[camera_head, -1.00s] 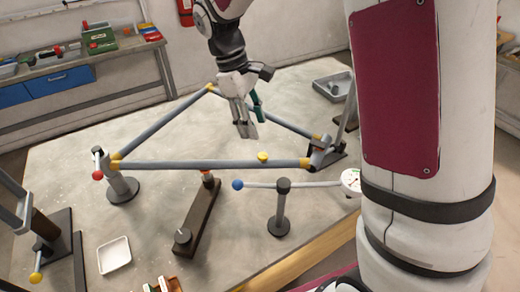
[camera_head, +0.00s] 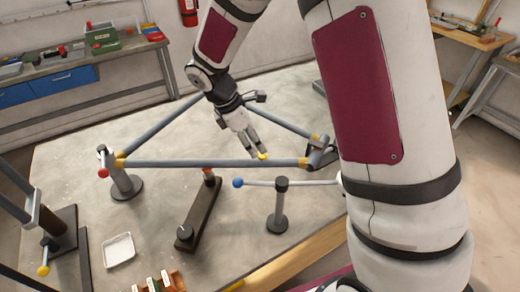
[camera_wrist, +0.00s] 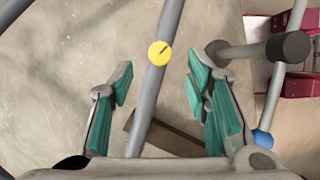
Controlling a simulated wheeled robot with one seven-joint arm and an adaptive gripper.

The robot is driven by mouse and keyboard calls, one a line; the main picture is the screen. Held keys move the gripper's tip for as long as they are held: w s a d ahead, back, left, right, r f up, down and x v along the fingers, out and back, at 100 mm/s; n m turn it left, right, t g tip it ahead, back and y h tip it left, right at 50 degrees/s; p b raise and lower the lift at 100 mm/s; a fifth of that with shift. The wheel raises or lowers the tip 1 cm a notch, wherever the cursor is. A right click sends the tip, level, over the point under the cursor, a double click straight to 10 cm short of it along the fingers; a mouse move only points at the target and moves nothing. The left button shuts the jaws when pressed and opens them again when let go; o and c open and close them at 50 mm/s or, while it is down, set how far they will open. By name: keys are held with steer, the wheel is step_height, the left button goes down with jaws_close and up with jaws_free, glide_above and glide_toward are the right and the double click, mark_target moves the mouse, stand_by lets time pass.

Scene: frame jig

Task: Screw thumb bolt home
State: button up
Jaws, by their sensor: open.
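The yellow thumb bolt (camera_head: 263,156) sits on the grey front tube (camera_head: 215,163) of the frame, toward its right end. In the wrist view, the yellow round head (camera_wrist: 159,54) shows a dark slot line and lies over the tube (camera_wrist: 160,90). My gripper (camera_head: 256,153) is just above and behind the bolt in the head view, its fingers tilted down toward it. In the wrist view, my gripper (camera_wrist: 158,82) is open and empty, with teal pads on either side of the tube and the bolt head between and ahead of them. The bolt's shank is hidden.
A stand with a blue-ended lever (camera_head: 238,183) is in front of the tube. A brown bar clamp (camera_head: 199,212) stands left of it. A round-based post (camera_head: 125,185) supports the frame's left corner. A white tray (camera_head: 118,250) lies front left.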

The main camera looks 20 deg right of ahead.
mark_target(262, 156)
steer(key=shift+p+x, duration=0.3)
steer(key=shift+x, duration=2)
jaws_close()
